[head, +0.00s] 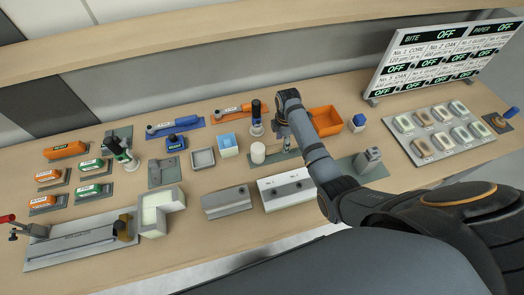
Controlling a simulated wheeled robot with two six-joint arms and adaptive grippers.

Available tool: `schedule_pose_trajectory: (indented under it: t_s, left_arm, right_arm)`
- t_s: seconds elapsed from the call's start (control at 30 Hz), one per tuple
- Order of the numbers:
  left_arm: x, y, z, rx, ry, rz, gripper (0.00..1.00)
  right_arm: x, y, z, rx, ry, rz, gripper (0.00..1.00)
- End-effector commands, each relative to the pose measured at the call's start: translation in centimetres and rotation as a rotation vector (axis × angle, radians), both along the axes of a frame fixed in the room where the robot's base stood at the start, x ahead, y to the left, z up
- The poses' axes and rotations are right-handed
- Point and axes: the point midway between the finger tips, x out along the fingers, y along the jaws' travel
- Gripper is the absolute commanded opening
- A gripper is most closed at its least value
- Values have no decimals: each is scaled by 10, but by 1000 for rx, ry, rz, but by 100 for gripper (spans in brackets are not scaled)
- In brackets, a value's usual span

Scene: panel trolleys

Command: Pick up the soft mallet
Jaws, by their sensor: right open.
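A short white cylinder (258,152) stands at the left end of a grey-green mat in the middle of the bench. It looks like the soft mallet's head, but I cannot be sure. A handle is not clear, and my arm covers part of the area to its right. My right gripper (281,129) hangs above the bench, a little behind and right of the cylinder, apart from it. It is small in the picture and open, with nothing seen in it. My left gripper is not in view.
An orange bin (325,120) stands right of my gripper. A white-and-blue box (228,145) and an upright dark-handled tool (255,119) stand left of it. A sign board (440,60) and a sample tray (442,132) are at right.

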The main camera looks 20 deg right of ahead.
Motion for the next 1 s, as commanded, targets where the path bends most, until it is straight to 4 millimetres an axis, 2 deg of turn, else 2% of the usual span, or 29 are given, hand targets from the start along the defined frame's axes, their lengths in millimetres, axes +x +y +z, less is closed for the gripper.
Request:
schedule_pose_trajectory:
  t_s: [0.03,0.1,0.2,0.3,0.5,0.9,1.0]
  left_arm:
    - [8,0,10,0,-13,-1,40]
    - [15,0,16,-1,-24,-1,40]
    - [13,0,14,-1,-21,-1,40]
    - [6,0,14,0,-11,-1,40]
    - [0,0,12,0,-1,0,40]
    - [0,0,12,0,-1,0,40]
    - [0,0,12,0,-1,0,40]
  right_arm:
    - [-2,3,-5,2,7,0,55]
    - [-3,5,-17,2,6,1,55]
    - [-2,5,-34,1,4,1,55]
    - [-2,5,-40,1,1,2,55]
    - [-2,4,-41,0,1,2,53]
    - [-2,4,-41,0,1,1,0]
    - [-2,4,-41,0,1,1,0]
